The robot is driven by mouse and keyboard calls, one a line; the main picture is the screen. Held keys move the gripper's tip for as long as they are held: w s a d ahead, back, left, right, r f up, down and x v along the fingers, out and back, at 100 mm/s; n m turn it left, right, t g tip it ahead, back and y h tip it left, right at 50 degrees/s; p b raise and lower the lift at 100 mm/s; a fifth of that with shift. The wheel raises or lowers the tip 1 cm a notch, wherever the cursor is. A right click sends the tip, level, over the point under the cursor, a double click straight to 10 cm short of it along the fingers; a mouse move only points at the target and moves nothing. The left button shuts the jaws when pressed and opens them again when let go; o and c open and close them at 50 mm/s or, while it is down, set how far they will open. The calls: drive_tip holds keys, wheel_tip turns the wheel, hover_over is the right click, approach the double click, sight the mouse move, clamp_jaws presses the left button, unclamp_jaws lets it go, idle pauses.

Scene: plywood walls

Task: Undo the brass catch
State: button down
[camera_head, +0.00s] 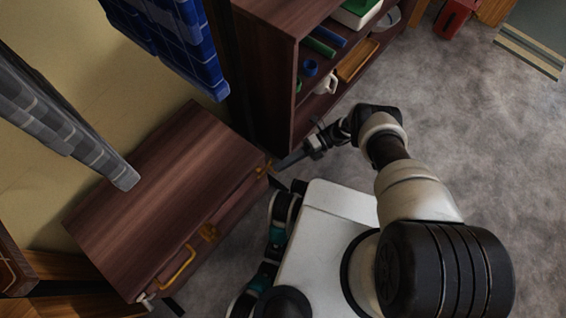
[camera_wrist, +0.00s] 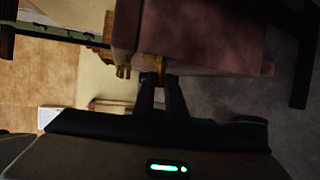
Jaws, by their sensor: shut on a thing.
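A dark red-brown wooden chest (camera_head: 165,195) stands at the left in the head view. Its front carries a brass catch (camera_head: 262,168) at the right end, another brass fitting (camera_head: 208,232) near the middle and a yellow handle (camera_head: 178,268). My gripper (camera_head: 277,165) reaches the catch at the chest's right end. In the wrist view the chest (camera_wrist: 205,45) fills the upper middle, and the dark fingers of my gripper (camera_wrist: 161,88) are shut on a brass part (camera_wrist: 158,66) at its edge. The fingers partly hide the catch, so its exact position is unclear.
A dark wooden shelf (camera_head: 262,75) with several small objects stands close behind my gripper. A blue checked cloth (camera_head: 185,40) and a grey checked cloth (camera_head: 70,125) hang above the chest. Grey floor (camera_head: 480,120) is open to the right.

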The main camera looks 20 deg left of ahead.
drive_tip(key=c, duration=1.8)
unclamp_jaws()
drive_tip(key=shift+o, duration=0.2)
wheel_tip(320, 180, up, 10)
drive_tip(key=p, duration=0.4)
